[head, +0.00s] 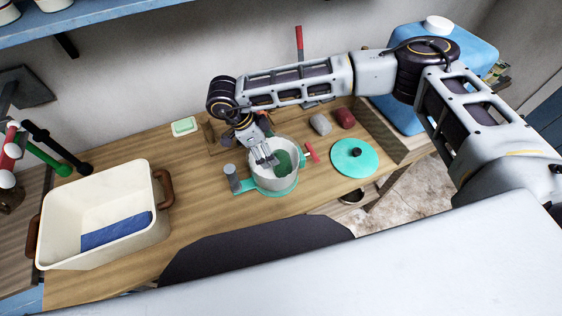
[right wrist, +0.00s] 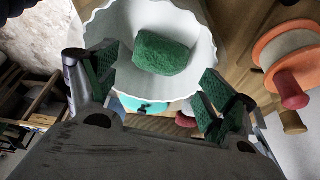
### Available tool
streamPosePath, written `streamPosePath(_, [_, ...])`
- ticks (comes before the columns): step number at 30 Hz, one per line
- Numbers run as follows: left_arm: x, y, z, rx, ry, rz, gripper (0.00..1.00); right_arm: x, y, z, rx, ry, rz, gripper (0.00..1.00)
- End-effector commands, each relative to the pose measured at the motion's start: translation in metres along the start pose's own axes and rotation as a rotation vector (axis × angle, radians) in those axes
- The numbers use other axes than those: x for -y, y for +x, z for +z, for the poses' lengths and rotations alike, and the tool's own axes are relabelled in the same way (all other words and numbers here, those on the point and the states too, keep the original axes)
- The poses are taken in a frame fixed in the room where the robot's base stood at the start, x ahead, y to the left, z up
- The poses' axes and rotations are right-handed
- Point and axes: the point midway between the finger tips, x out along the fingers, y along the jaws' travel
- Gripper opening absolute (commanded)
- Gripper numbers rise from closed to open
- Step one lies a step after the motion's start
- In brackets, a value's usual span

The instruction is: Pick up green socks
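The green socks (head: 283,161) look like a rolled green bundle lying inside a white pot (head: 262,178) on the wooden counter. The right wrist view shows the green bundle (right wrist: 160,53) on the floor of the white bowl-like pot (right wrist: 205,45). My right gripper (head: 265,158) reaches down over the pot's left side. Its two green-padded fingers (right wrist: 160,78) are spread, with nothing between them, and the bundle shows beyond the fingertips. I cannot tell whether they are inside the rim. My left gripper is not in view.
A teal lid (head: 354,158) lies right of the pot. Grey (head: 320,123) and red (head: 344,118) lumps sit behind. A cream basin (head: 65,205) with a blue cloth (head: 117,231) stands left, a blue canister (head: 400,110) right. A soap dish (head: 184,127) lies near the wall.

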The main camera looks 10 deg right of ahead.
Motion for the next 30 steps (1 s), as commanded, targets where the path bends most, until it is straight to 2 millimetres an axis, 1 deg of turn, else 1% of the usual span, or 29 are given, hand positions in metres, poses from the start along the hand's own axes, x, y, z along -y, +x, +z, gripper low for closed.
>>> streamPosePath(3, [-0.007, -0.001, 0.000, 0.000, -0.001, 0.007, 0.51, -0.001, 0.008, 0.000, -0.001, 0.000, 0.002, 0.81])
streamPosePath(8, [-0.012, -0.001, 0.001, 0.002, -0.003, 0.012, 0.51, 0.000, 0.011, 0.000, -0.001, 0.000, 0.001, 0.81])
streamPosePath(15, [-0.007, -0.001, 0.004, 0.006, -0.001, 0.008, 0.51, 0.000, 0.011, 0.000, -0.001, 0.000, 0.001, 0.81])
streamPosePath(19, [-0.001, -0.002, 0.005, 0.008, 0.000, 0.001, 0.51, 0.000, 0.016, 0.000, -0.001, 0.000, 0.002, 0.81])
streamPosePath(24, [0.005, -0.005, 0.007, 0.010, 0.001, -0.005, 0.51, -0.001, 0.032, -0.001, -0.002, 0.001, 0.004, 0.81])
streamPosePath(30, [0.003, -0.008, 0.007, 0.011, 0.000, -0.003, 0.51, -0.001, 0.054, 0.000, -0.001, 0.001, 0.003, 0.81])
